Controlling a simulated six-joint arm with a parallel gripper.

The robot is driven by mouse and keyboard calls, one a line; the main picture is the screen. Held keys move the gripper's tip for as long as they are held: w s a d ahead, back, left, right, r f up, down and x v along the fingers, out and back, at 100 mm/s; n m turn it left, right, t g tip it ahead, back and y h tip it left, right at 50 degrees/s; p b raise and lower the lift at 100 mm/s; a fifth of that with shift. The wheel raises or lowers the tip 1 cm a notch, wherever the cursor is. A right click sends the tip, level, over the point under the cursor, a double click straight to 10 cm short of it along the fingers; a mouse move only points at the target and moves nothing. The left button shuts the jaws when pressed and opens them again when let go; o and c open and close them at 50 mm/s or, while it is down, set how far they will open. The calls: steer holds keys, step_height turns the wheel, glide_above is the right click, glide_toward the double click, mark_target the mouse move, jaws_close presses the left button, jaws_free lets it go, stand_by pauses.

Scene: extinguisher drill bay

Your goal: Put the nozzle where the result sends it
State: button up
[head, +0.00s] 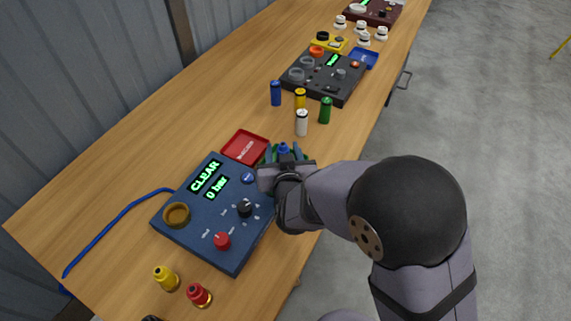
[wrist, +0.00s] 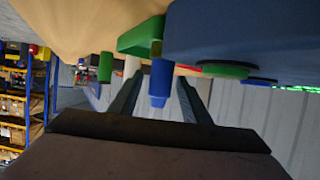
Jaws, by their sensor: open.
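The blue test box (head: 212,190) sits near the table's front, its display (head: 206,178) reading "CLEAR" with "0 bar" below. A blue nozzle (head: 284,148) stands at the green tray (head: 268,154), beside the box's far right corner. The red tray (head: 246,147) is just left of it, bare inside apart from a label. My gripper (head: 285,160) is at the green tray and open. In the wrist view, the blue nozzle (wrist: 160,82) appears between my open fingers (wrist: 158,90), with the green tray (wrist: 138,38) close by. Whether the fingers touch the nozzle is unclear.
A yellow nozzle (head: 166,278) and a red nozzle (head: 199,295) stand at the front. Blue (head: 276,93), yellow (head: 300,98), white (head: 302,123) and green (head: 325,110) cylinders stand beyond, before a dark panel (head: 325,75). A blue hose (head: 115,220) lies left of the box.

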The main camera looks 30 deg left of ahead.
steer(key=v, duration=0.8)
steer(key=shift+s+d+r, duration=0.1)
steer(key=shift+s+d, duration=0.05)
steer(key=shift+s, duration=0.1)
steer(key=shift+w+d, duration=0.25)
steer(key=w+d+g+p, duration=0.1)
steer(key=d, duration=0.1)
steer(key=w+d+m+g+h+p, duration=0.1)
steer(key=d, duration=0.2)
steer(key=w+d+h+p, duration=0.1)
steer(key=d+p, duration=0.1)
steer(key=d, duration=0.1)
steer(key=shift+w+d+r+m+g, duration=0.1)
steer(key=shift+w+m+g, duration=0.2)
steer(key=shift+g, duration=0.1)
steer(key=s+d+r+m+g+h+p, duration=0.1)
steer(key=s+d, duration=0.3)
steer(key=d, duration=0.5)
steer(key=s+d+r+m+g+h+p, duration=0.1)
steer(key=s+d+g+p, duration=0.3)
steer(key=d, duration=0.6)
steer(key=s+d+r+m+g+h+p, duration=0.1)
steer(key=s+d+m+g+h+p, duration=0.1)
steer(key=d, duration=0.7)
steer(key=shift+s+d+r+m+g+h, duration=0.35)
steer(key=shift+s+m+g+h, duration=0.3)
steer(key=shift+s, duration=0.3)
